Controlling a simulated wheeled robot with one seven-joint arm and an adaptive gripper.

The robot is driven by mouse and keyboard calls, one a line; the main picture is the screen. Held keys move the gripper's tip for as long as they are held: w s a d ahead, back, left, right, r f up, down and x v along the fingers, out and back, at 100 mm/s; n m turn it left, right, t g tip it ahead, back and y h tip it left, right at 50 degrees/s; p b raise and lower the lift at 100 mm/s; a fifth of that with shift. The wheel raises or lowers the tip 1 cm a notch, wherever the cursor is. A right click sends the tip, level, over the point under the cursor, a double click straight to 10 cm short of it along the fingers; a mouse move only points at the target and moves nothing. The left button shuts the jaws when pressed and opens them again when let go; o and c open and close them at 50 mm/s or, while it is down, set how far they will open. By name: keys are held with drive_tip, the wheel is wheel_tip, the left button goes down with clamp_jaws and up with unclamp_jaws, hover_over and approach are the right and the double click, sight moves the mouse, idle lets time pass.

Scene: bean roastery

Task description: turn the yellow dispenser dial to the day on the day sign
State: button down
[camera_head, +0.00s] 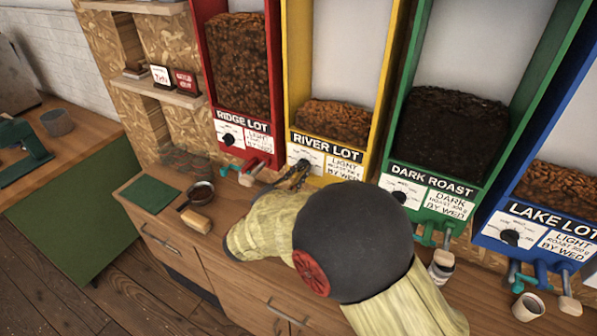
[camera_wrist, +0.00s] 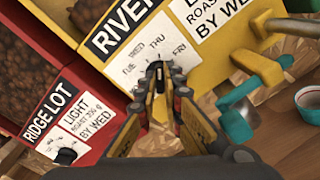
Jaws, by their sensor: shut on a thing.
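The yellow dispenser (camera_head: 291,70), labelled RIVER LOT, has a white dial plate with day marks. In the wrist view TUE, WED, THU and FRI are readable around its black dial (camera_wrist: 158,73). My gripper (camera_wrist: 160,82) is shut on this dial, one finger on each side. The fingers hide part of the dial; its pointer seems to face up near THU, but I cannot tell exactly. In the head view my gripper (camera_head: 300,170) reaches the dial plate from below. A small white sign (camera_head: 160,76) stands on the wall shelf; its lettering is too small to read surely.
A red sign (camera_head: 186,82) stands beside the white one. The red dispenser (camera_head: 198,40) is left, the green (camera_head: 399,90) and blue (camera_head: 515,180) right. Spouts stick out below. A dark pan (camera_head: 200,192), green mat (camera_head: 150,195) and cups (camera_head: 527,307) sit on the counter.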

drive_tip(key=c, duration=2)
unclamp_jaws()
drive_tip(key=shift+c, duration=0.2)
drive_tip(key=shift+o, duration=0.6)
drive_tip(key=v, duration=1.2)
drive_tip(key=shift+f, duration=0.15)
